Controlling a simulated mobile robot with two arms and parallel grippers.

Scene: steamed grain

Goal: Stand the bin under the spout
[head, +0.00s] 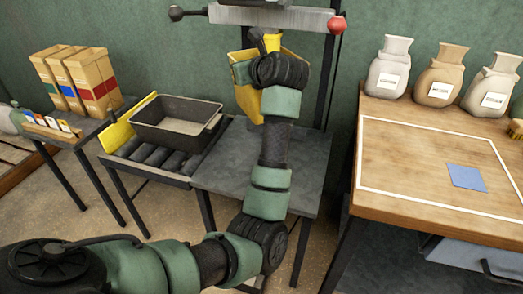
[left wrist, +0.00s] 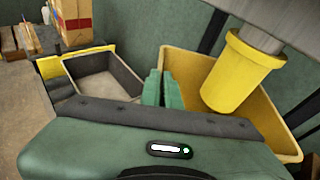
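A yellow bin (head: 247,99) is at the spout, mostly hidden behind my left arm in the head view. In the left wrist view the yellow bin (left wrist: 187,68) shows its open top. The yellow spout (head: 271,42) hangs from a grey beam and, in the left wrist view, the spout (left wrist: 235,75) overlaps the bin's opening. My left gripper (left wrist: 163,90) has its green fingers close together at the bin's left wall, apparently pinching it. Whether the bin's base touches the table is hidden. My right gripper is in neither view.
A grey bin (head: 150,120) sits on a roller stand with a yellow guard, left of the grey table (head: 225,172). Bags (head: 88,78) stand farther left. A wooden table (head: 400,150) with sacks and a blue card is right. A red knob (head: 337,24) is beside the spout.

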